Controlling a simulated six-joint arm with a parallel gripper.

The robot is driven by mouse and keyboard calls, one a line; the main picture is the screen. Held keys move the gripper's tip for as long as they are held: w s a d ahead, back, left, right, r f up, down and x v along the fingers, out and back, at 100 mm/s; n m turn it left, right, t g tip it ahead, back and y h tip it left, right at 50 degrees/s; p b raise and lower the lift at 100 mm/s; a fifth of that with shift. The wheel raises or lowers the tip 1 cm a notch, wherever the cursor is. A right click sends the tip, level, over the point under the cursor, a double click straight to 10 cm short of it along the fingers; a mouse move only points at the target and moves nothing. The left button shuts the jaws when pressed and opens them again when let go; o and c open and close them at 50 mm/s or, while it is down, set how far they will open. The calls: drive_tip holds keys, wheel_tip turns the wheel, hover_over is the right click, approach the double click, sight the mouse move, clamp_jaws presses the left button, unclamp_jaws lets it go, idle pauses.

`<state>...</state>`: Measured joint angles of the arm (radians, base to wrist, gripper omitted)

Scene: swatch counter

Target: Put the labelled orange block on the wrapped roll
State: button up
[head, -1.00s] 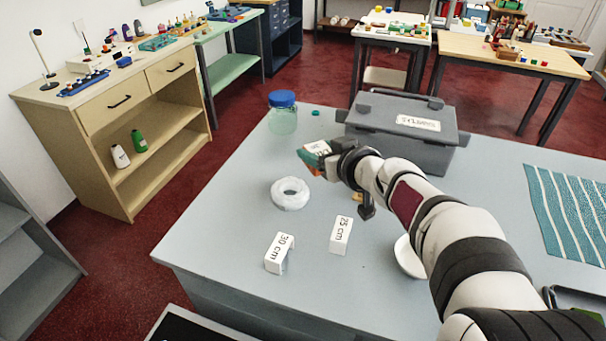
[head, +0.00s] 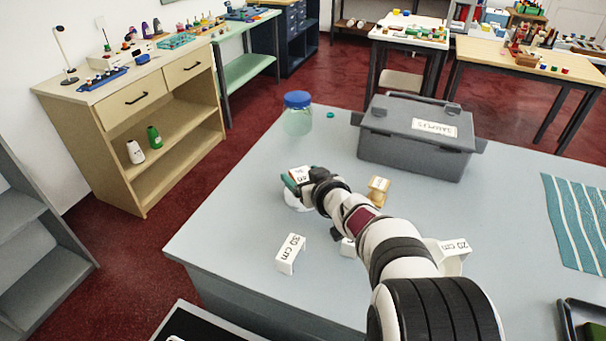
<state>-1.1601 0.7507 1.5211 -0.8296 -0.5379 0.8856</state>
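The wrapped roll (head: 294,204) is a white ring lying on the grey counter, mostly hidden under my gripper. My gripper (head: 303,181) is over it, shut on the labelled orange block (head: 299,173). The block's white label faces up, and its orange sides are mostly hidden by the gripper. A teal-green edge shows at its left. The block is directly above the roll in the picture. I cannot tell whether it touches the roll or hangs just above it.
A lidded jar (head: 297,118) and grey case (head: 418,143) stand behind. A tan piece (head: 379,186) is right of my gripper. White brackets marked 30 cm (head: 290,253) and 20 cm (head: 453,247) stand nearer; another is partly behind my arm. Striped cloth (head: 580,220) lies right.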

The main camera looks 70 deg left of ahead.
drive_tip(key=shift+o, duration=0.7)
